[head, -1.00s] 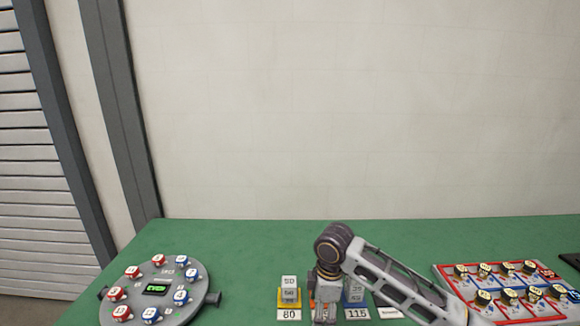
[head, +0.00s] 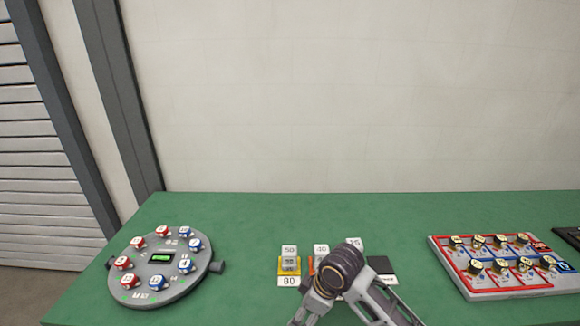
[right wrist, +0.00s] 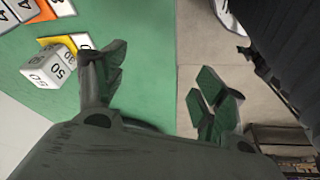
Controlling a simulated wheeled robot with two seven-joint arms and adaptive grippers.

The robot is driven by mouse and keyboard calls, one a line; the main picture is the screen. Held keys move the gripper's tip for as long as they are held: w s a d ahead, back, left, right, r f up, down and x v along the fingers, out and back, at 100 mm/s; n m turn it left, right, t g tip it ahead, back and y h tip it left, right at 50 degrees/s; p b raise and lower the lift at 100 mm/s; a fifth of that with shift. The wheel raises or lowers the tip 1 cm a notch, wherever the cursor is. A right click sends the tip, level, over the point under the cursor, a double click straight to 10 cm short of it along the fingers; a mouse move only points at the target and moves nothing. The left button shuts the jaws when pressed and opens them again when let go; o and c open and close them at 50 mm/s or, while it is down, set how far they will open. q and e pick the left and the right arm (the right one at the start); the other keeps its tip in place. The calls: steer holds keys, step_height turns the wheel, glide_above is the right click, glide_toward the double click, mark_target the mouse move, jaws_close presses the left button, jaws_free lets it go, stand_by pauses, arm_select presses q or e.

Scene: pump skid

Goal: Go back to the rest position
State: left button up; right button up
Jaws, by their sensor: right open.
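My right arm (head: 342,268) comes in from the lower right in the head view, over the front of the green table; its gripper is below that picture's edge. In the right wrist view my right gripper (right wrist: 160,88) has its two fingers wide apart with nothing between them. The fingers are over the table's edge and the floor. A white block marked 50 (right wrist: 48,68) lies beyond the left finger, apart from it. My left gripper is not in view.
A round grey device (head: 160,292) with red and blue knobs stands at the table's left. A 50 block (head: 289,250) tops a stack on a yellow base. More blocks are partly hidden by my arm. A red-and-blue framed board (head: 510,287) with several pieces stands right. The table's back strip is clear.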

steer(key=s+d+f+m+t+h, duration=0.1)
steer(key=s+d+f+m+h, duration=0.15)
steer(key=s+d+m, duration=0.55)
steer(key=s+d+f+m+t+h, duration=0.1)
steer(key=s+d+f+m, duration=0.35)
steer(key=d, duration=0.55)
steer(key=s+f+n+g, duration=0.1)
steer(key=s+f, duration=0.2)
steer(key=f, duration=2.9)
steer(key=s+d+f, duration=0.2)
steer(key=s+f, duration=0.8)
steer(key=s, duration=0.1)
steer(key=s+d+f+g, duration=0.1)
steer(key=s+d+f, duration=0.1)
steer(key=s+f, duration=0.8)
steer(key=shift+s+d+f+g, duration=0.2)
steer(key=shift+s+f+g, duration=0.1)
steer(key=shift+s, duration=0.55)
